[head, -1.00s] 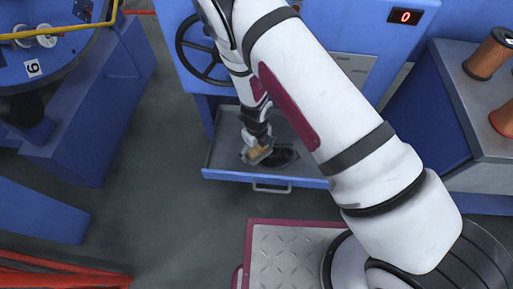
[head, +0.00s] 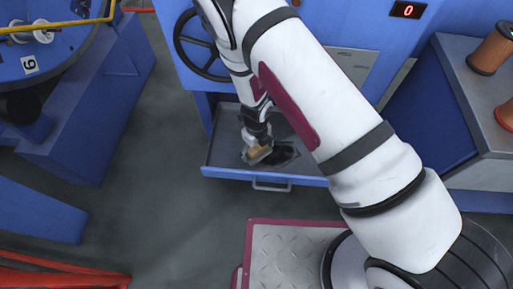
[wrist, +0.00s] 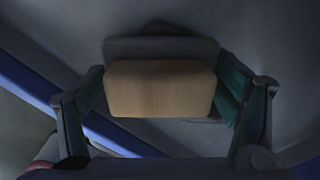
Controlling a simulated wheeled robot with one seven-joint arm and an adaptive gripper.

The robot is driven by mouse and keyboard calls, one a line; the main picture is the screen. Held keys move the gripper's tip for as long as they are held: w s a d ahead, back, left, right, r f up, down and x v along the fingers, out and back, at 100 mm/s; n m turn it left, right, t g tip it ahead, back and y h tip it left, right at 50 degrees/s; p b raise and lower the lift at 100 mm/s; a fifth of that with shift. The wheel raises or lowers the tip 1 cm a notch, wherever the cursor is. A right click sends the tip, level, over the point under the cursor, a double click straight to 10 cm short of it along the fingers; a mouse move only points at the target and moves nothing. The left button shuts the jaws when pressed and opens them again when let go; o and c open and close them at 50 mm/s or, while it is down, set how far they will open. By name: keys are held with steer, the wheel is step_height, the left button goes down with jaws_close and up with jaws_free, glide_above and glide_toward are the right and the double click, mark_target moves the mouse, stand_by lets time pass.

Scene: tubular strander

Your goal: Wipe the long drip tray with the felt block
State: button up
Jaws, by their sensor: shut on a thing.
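The felt block (head: 258,153) has a tan back over a grey felt part. It is tilted in the head view and low over the drip tray (head: 222,140), a grey tray with a blue front and a handle. My gripper (head: 256,144) is shut on the block. In the wrist view my gripper (wrist: 162,90) has one finger at each side of the felt block (wrist: 160,88). A dark patch (head: 284,155) lies on the tray right of the block. I cannot tell whether the felt touches the tray. My arm hides the tray's right part.
A blue machine with a black handwheel (head: 198,42) and a red display (head: 407,10) stands behind the tray. Spools (head: 492,50) sit on a grey-topped cabinet at right. A blue machine (head: 85,115) stands at left.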

mark_target(266, 151)
steer(key=shift+f+b, duration=0.5)
steer(key=shift+f, duration=0.4)
steer(key=shift+s+d+r+b, duration=0.1)
steer(key=shift+d+b, duration=0.65)
steer(key=shift+d, duration=0.9)
steer(key=shift+d+b, duration=0.9)
steer(key=shift+d, duration=0.6)
steer(key=shift+s+d, duration=0.15)
steer(key=shift+d, duration=3.15)
